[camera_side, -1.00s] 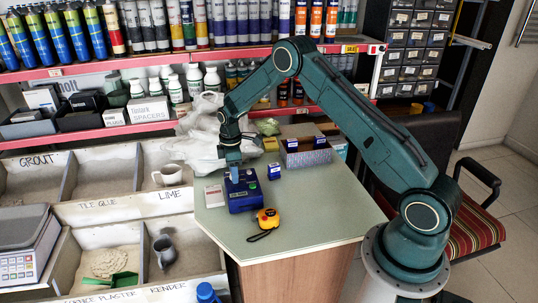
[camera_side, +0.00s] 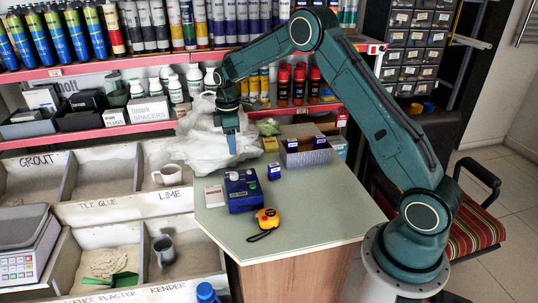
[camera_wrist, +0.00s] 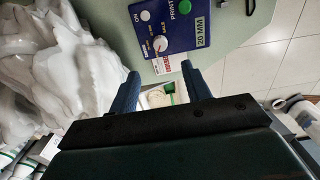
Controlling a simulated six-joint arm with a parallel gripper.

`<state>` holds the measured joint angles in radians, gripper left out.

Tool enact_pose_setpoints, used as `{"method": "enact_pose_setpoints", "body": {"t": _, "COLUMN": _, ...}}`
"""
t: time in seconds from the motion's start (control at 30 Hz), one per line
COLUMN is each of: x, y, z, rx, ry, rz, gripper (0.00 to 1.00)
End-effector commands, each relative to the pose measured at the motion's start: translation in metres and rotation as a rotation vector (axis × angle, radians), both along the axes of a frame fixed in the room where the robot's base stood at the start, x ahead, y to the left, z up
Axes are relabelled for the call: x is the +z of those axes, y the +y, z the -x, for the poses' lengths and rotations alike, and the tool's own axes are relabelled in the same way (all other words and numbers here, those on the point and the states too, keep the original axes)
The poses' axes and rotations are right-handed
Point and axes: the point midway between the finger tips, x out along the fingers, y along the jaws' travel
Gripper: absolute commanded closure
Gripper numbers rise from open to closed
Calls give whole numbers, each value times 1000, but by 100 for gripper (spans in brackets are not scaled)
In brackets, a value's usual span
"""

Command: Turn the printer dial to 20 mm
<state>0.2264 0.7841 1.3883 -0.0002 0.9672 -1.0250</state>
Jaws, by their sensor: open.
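The blue printer (camera_side: 243,190) stands near the left edge of the counter. In the wrist view the printer (camera_wrist: 180,35) shows its top face, with a white dial (camera_wrist: 160,44), another white knob (camera_wrist: 145,15) and a green print button (camera_wrist: 184,7). Its label or display (camera_wrist: 202,33) reads 20 MM. The dial's exact pointer setting is too small to read. My gripper (camera_side: 231,152) is open and empty above and behind the printer, clear of it. In the wrist view its two fingers (camera_wrist: 160,71) are spread apart, with the dial beyond them.
A white box (camera_side: 214,195) lies left of the printer. A small blue box (camera_side: 274,172) and a yellow tape measure (camera_side: 267,218) are to its right. A white plastic bag (camera_side: 195,140) is close behind my gripper. The counter's right side is clear.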

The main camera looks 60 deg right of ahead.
Motion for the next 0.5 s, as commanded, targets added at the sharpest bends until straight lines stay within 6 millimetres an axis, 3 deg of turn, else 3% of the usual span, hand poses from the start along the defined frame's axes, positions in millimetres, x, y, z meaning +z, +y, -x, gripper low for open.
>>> {"method": "enact_pose_setpoints", "body": {"t": 0.2, "x": 21, "y": 0, "z": 0, "rx": 0, "ry": 0, "rz": 0, "gripper": 52}}
{"method": "enact_pose_setpoints", "body": {"t": 0.5, "x": 25, "y": 0, "z": 0, "rx": 0, "ry": 0, "rz": 0, "gripper": 52}}
